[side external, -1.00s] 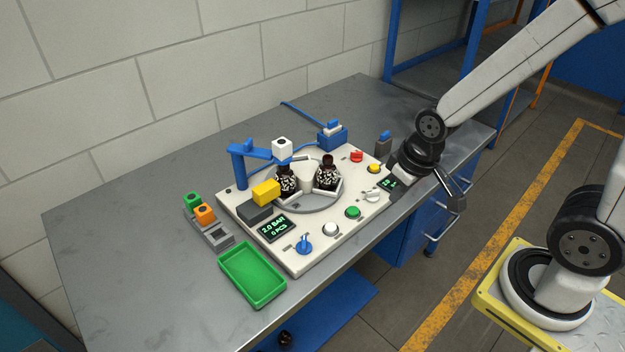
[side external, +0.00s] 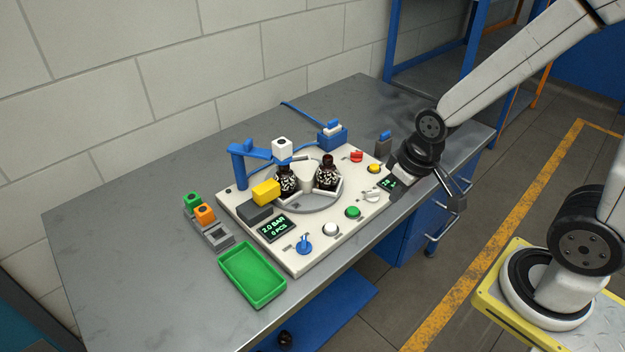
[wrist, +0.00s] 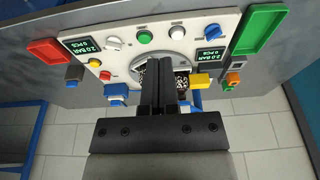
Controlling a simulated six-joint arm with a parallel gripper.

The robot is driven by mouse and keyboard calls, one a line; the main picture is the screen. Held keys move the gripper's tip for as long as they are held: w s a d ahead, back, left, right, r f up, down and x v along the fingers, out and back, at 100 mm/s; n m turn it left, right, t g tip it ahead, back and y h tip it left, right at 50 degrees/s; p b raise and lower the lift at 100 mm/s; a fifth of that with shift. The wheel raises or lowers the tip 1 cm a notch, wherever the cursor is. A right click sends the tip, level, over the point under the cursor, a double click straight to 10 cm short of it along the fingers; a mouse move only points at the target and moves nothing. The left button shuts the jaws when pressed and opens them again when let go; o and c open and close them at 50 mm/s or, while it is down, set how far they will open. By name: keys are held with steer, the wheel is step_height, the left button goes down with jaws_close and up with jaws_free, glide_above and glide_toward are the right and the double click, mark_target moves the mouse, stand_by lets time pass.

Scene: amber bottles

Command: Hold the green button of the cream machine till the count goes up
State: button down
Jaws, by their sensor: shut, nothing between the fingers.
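The cream machine (side external: 328,246) lies on the metal bench. Its green button (side external: 352,212) sits on the front side, between a white button and a grey-white knob; it also shows in the wrist view (wrist: 144,37). The machine's display (side external: 277,228) reads 2.0 BAR and 0 PCS. My gripper (side external: 460,205) is right of the machine by the bench's front edge, apart from the green button. In the wrist view its fingers (wrist: 161,84) are together and empty, below the button in the picture. Nothing covers the button in either view.
Amber bottles (side external: 327,178) stand on the round table under a blue arm (side external: 255,152). A green tray (side external: 252,274) lies at left. A red button (side external: 356,156), yellow button (side external: 374,168) and blue knob (side external: 304,244) are on the panel.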

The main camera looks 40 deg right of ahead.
stand_by(0.3)
steer(key=m+t+y, duration=0.1)
steer(key=m+t, duration=0.6)
steer(key=m, duration=0.1)
glide_above(355, 211)
step_height(355, 211, down, 6)
steer(key=shift+f, duration=0.2)
steer(key=shift+s+f, duration=0.1)
steer(key=shift+f, duration=0.05)
steer(key=shift+f, duration=4.25)
